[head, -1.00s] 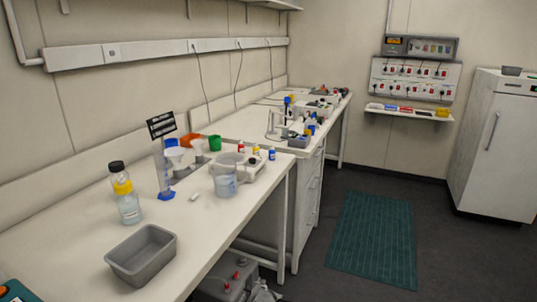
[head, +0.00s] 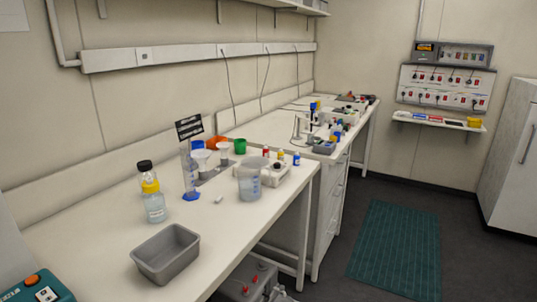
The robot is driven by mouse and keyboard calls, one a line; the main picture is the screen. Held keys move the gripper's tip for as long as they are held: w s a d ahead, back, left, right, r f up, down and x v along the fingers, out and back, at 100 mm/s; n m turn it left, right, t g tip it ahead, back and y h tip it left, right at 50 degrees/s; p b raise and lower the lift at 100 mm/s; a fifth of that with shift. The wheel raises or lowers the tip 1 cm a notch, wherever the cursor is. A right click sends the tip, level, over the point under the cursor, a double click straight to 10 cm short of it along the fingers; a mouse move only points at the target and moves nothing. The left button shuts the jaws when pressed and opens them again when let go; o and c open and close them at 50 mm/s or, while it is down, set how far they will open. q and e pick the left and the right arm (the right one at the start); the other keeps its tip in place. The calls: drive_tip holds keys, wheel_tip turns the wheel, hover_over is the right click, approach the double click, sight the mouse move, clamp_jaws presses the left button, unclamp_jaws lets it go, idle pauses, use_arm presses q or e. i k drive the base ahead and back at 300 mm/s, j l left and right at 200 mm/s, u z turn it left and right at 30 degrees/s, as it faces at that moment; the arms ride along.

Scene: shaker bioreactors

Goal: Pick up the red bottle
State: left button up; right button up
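A small red bottle (head: 266,152) with a pale label stands upright on the white bench, behind the clear beaker. A yellow bottle (head: 281,155) and a blue bottle (head: 296,159) stand in a row to its right. The lower part of the red bottle is close to the beaker and a white device, and its base is hard to make out. Neither of my grippers shows in the head view.
The clear beaker (head: 249,182), white device (head: 277,172), blue-based cylinder (head: 190,175), yellow-collared bottle (head: 153,203) and grey tray (head: 166,252) stand on the near bench (head: 90,250). A green mat (head: 397,245) lies on the floor at right.

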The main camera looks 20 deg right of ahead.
sight(266, 150)
drive_tip(key=i+l+u, duration=0.1)
drive_tip(key=u, duration=0.9)
drive_tip(key=l+u, duration=0.3)
drive_tip(key=l, duration=0.2)
drive_tip(key=l+u, duration=0.25)
drive_tip(key=l, duration=0.25)
drive_tip(key=l+u, duration=0.3)
drive_tip(key=l, duration=0.2)
drive_tip(key=k+l+u, duration=0.25)
drive_tip(key=l, duration=0.2)
drive_tip(key=i, duration=0.05)
